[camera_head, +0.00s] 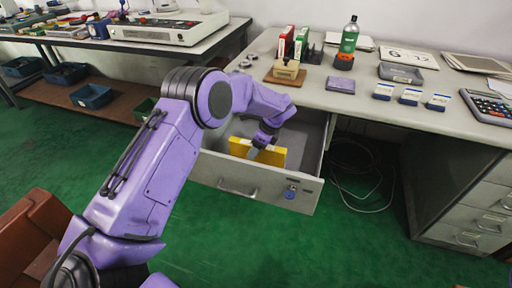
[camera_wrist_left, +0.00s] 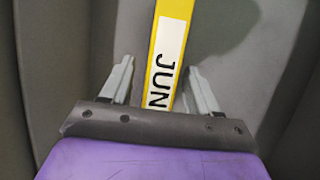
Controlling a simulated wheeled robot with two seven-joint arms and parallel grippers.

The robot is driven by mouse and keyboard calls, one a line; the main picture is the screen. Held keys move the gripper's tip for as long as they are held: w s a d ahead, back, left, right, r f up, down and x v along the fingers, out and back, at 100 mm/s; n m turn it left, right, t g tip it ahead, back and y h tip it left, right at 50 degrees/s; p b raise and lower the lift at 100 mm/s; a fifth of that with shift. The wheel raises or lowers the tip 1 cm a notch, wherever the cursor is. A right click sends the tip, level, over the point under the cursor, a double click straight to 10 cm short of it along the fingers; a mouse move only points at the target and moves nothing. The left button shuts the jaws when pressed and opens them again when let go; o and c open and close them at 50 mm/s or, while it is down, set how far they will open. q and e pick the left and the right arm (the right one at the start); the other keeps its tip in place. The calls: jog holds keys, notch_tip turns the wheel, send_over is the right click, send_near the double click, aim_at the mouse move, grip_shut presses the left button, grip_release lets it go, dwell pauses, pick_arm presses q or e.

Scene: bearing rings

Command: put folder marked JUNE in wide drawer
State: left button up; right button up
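The yellow JUNE folder (camera_head: 273,156) stands inside the open wide drawer (camera_head: 226,176) under the desk. In the left wrist view the folder (camera_wrist_left: 170,45) shows its yellow spine and a white label reading "JUN", the rest hidden by my gripper. My left gripper (camera_head: 254,151) reaches down into the drawer at the folder. In the wrist view my left gripper (camera_wrist_left: 160,65) is open, with one finger on each side of the folder and a visible gap to both. The folder's lower part is hidden by the drawer front. My right gripper is out of view.
A drawer cabinet (camera_head: 468,205) stands right, with loose cables (camera_head: 350,180) between. The green floor in front is clear.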

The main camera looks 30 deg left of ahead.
pick_arm(q)
jog(key=shift+r, duration=0.1)
jog(key=shift+r+p, duration=0.3)
jog(key=shift+p, duration=0.05)
jog(key=v, duration=1.1)
jog(key=shift+d+r, duration=0.25)
jog(key=shift+r, duration=0.05)
jog(key=shift+a, duration=0.1)
